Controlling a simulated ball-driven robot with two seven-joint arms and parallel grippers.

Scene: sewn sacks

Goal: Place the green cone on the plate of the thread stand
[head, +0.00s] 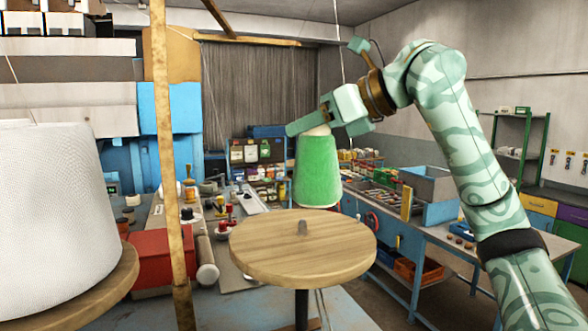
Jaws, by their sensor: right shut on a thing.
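The green cone (317,173) hangs upright with its narrow end up. My right gripper (322,128) is shut on the pale top of the cone. In the head view the cone's bottom shows just above the far part of the round wooden plate (262,262). I cannot tell whether it touches the plate. The plate sits on a dark post (301,306). My left gripper is not in view.
A big white thread cone (52,225) stands on another wooden plate (100,290) at the left. A rusty upright pole (168,150) rises between the two plates. A blue-framed workbench (465,248) with bins stands behind at the right.

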